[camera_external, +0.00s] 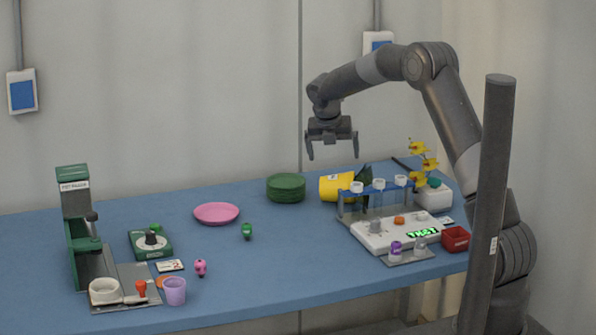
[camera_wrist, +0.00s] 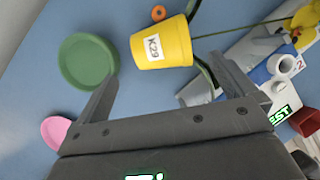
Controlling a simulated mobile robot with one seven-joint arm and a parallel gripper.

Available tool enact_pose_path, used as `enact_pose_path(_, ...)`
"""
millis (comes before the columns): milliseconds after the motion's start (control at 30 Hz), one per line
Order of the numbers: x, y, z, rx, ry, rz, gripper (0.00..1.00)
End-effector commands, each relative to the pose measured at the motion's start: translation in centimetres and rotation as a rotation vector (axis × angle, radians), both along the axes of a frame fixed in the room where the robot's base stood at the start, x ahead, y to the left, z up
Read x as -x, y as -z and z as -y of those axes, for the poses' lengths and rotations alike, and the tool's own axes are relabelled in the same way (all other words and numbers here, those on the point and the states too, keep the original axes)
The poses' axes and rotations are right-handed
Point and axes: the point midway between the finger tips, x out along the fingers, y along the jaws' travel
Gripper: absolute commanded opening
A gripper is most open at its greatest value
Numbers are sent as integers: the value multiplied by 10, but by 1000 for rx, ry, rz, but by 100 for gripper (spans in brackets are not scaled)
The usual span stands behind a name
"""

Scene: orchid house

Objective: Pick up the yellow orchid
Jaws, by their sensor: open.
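The yellow orchid appears to lie on its side on the blue table. Its yellow pot (camera_external: 336,188) is tipped over, with dark leaves at its mouth. In the wrist view the pot (camera_wrist: 163,45) shows a white K29 label, and a thin stem runs right from it. Yellow flowers (camera_external: 423,162) show at the right, behind the tube rack; they are partly cut off in the wrist view (camera_wrist: 304,24). My gripper (camera_external: 332,152) is open and empty, above and apart from the pot. In the wrist view its fingers (camera_wrist: 165,70) stand on either side below the pot.
A stack of green dishes (camera_external: 286,188) stands left of the pot. A pink saucer (camera_external: 216,214) lies farther left. The front middle of the table is clear.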

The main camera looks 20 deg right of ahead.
Motion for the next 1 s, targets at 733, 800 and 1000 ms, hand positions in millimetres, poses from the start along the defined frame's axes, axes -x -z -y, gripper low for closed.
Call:
enact_pose_path(733,-23,71,19,-1,2,1,100)
enact_pose_path(800,-23,71,19,-1,2,1,100)
enact_pose_path(1000,-22,71,19,-1,2,1,86)
